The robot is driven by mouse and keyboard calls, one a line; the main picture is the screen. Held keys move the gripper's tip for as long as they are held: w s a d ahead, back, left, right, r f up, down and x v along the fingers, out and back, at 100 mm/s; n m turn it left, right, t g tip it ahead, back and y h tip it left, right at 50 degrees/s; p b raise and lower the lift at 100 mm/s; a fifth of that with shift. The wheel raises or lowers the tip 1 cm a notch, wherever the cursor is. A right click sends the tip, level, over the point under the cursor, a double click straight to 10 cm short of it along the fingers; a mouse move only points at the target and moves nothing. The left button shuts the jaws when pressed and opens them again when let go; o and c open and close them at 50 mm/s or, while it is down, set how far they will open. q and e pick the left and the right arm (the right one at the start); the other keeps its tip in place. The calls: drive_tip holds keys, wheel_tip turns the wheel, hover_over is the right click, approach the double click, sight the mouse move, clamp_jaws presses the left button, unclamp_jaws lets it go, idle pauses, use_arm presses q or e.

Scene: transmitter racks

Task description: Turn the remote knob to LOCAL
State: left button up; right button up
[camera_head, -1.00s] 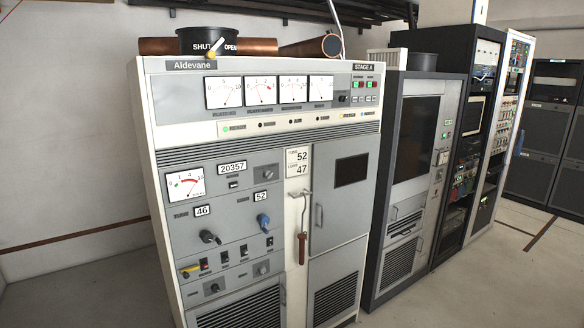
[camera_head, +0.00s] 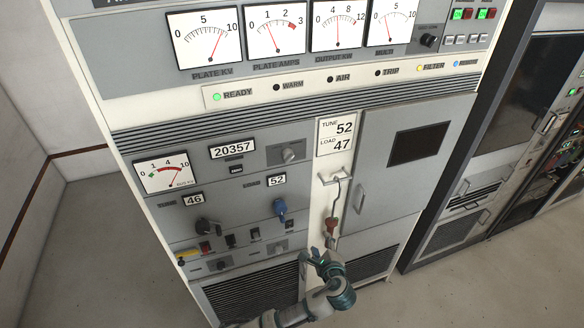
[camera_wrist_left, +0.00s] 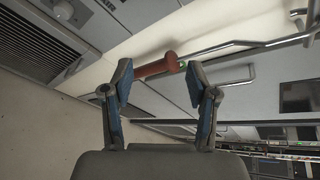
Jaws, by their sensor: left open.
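The grey and white transmitter cabinet (camera_head: 400,118) fills most of the head view. A small black knob (camera_head: 429,40) sits right of the MULTI meter; its label is too small to read, so I cannot tell whether it is the remote knob or where it points. My left gripper (camera_head: 323,256) is low at the cabinet's front, just below the red handle (camera_head: 331,226) of a hanging metal hook rod. In the left wrist view the open fingers (camera_wrist_left: 158,80) flank this handle (camera_wrist_left: 158,66); a firm grip does not show. My right gripper is out of view.
A black knob (camera_head: 207,226) and a blue knob (camera_head: 280,208) are on the lower left panel. A grey door (camera_head: 385,190) with a handle is right of the hook rod. Another cabinet (camera_head: 490,160) stands to the right. Open floor (camera_head: 480,275) lies in front.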

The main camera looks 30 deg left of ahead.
use_arm(q)
wheel_tip(320, 180, up, 12)
drive_tip(key=s+r+t+y+p, duration=0.1)
drive_tip(key=y+p, duration=0.3)
drive_tip(key=y, duration=0.1)
approach(290, 160)
drive_tip(key=shift+n, duration=0.3)
drive_tip(key=p+x, duration=0.1)
drive_tip(key=x, duration=0.7)
drive_tip(key=shift+w+a+r, duration=0.15)
drive_tip(key=shift+x, duration=0.9)
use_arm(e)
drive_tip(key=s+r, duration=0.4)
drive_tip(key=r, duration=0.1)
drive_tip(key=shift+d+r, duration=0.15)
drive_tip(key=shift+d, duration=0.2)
use_arm(q)
clamp_jaws()
